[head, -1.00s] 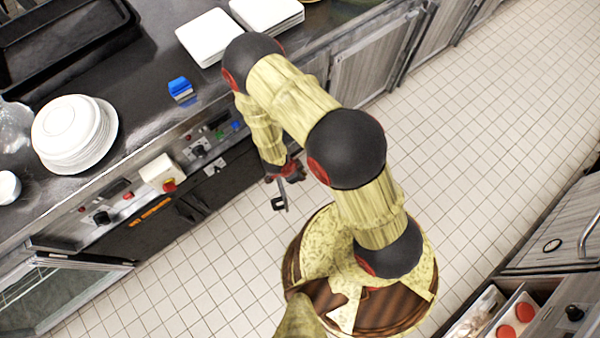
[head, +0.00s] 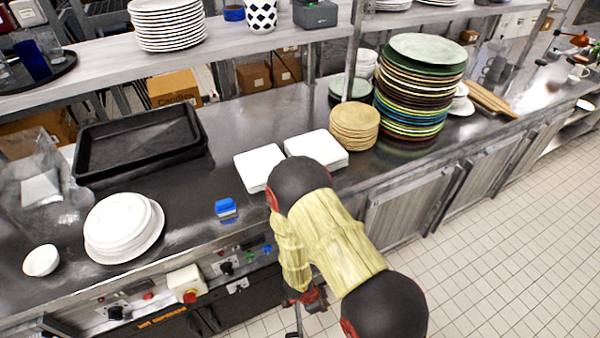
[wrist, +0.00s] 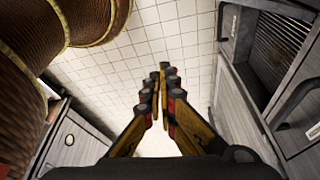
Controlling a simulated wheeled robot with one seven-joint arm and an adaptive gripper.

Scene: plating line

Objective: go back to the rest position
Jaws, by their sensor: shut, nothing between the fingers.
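My gripper (wrist: 162,100) is shut and empty in the wrist view, its fingertips together above the tiled floor. In the head view my arm is folded in front of the counter, and part of my gripper (head: 304,312) shows at the bottom edge, below the counter front. It touches nothing that I can see. Its fingertips are cut off or too small to tell in the head view.
The steel counter (head: 190,215) holds a black tray (head: 140,140), white plates (head: 122,225), square white plates (head: 262,165), a blue block (head: 225,208) and a tall plate stack (head: 420,90). A shelf (head: 290,45) runs above. Open tiled floor (head: 500,240) lies right.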

